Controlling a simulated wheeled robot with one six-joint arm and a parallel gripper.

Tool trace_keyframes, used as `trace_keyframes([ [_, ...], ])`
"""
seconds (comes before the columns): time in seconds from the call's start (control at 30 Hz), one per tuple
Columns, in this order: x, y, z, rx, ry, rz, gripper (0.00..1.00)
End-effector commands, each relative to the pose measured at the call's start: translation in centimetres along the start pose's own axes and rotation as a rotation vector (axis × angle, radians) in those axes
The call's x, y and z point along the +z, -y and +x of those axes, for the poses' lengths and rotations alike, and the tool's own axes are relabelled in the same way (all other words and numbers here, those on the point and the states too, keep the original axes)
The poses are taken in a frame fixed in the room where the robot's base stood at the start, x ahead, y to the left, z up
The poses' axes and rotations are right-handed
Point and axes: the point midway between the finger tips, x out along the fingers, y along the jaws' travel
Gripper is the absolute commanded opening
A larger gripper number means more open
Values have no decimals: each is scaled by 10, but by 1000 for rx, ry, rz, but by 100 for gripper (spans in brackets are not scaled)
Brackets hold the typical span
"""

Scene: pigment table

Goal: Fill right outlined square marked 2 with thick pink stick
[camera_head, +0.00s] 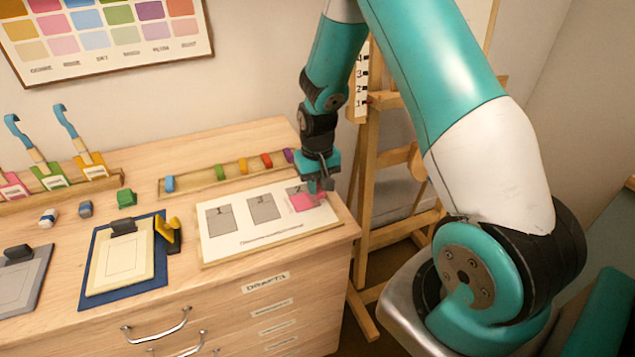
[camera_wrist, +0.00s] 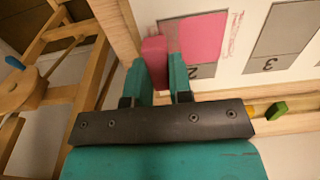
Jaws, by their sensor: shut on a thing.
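My gripper (camera_head: 318,188) is shut on a thick pink stick (camera_wrist: 153,62), at the right end of the white sheet. In the wrist view my gripper (camera_wrist: 160,75) has teal fingers on both sides of the stick. The stick's tip is at or just above the sheet; contact is unclear. The right square, marked 2 (camera_wrist: 195,71), carries a solid pink patch (camera_wrist: 203,38), also seen in the head view (camera_head: 306,202). Grey shows beside the patch, between it and the stick. Thin pink lines lie on the white at the patch's other side.
Grey squares marked 1 (camera_head: 220,218) and 3 (camera_head: 263,208) lie left on the sheet (camera_head: 255,238). A wooden rack (camera_head: 200,184) with several coloured sticks stands behind it. A clipboard (camera_head: 122,262) lies left. An easel (camera_head: 370,210) stands just right of the table.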

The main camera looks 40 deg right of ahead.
Motion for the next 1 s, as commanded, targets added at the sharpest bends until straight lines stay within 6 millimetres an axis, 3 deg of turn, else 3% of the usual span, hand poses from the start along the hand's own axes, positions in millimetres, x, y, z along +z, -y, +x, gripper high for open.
trace_keyframes([
  [1.0, 0, 0, 13, 0, 0, 0, 1],
])
